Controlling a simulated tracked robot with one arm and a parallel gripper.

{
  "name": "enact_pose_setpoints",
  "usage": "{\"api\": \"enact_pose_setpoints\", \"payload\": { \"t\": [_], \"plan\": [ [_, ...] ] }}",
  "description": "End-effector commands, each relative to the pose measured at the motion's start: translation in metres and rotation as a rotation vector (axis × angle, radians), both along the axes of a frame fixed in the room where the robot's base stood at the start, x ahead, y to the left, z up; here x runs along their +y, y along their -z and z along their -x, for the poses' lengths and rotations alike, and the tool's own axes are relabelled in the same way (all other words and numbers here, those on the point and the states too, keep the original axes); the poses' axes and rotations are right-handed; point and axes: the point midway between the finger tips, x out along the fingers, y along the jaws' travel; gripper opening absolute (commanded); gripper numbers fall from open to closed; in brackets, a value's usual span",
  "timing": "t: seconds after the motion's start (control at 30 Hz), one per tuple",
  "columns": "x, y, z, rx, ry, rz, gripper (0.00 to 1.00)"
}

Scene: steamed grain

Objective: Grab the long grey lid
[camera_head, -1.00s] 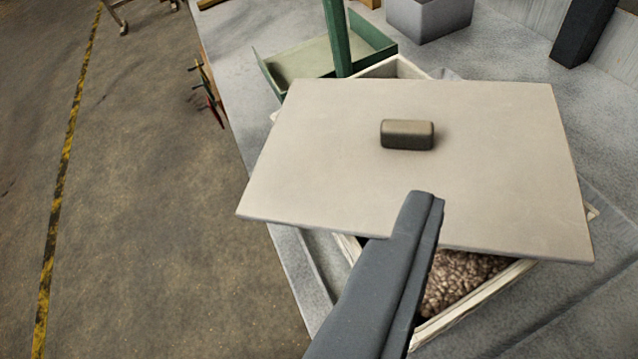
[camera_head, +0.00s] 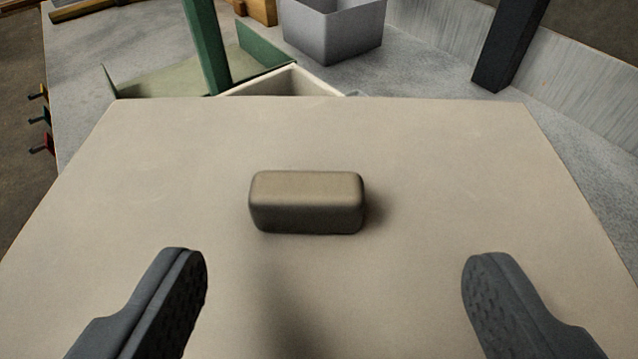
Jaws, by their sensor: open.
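The long grey lid (camera_head: 430,160) is a flat pale grey-beige board that fills most of the lower view. A brownish block-shaped handle (camera_head: 306,203) with rounded edges stands up at about its middle. My gripper (camera_head: 335,262) is open, with its two dark fingers wide apart in front of the handle, one to the left and one to the right. Nothing is between the fingers. The handle sits a little left of the middle of the gap. The lid hides most of the pale box (camera_head: 285,84) under it; only a far corner shows.
Behind the lid are a green tray (camera_head: 160,82) with a green post (camera_head: 206,45), a grey bin (camera_head: 333,30) and a dark post (camera_head: 508,42). Colored clamps (camera_head: 42,118) line the left table edge. Bare grey tabletop (camera_head: 440,70) shows at the back right.

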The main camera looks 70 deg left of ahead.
Motion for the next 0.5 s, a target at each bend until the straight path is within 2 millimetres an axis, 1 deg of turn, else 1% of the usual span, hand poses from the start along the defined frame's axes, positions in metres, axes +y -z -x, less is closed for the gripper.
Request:
{"api": "enact_pose_setpoints", "payload": {
  "t": [0.27,0.5],
  "plan": [
    [0.013,0.005,-0.003,0.001,-0.002,0.001,0.71],
    [0.042,0.016,-0.012,0.001,0.0,0.003,0.71]
  ]
}}
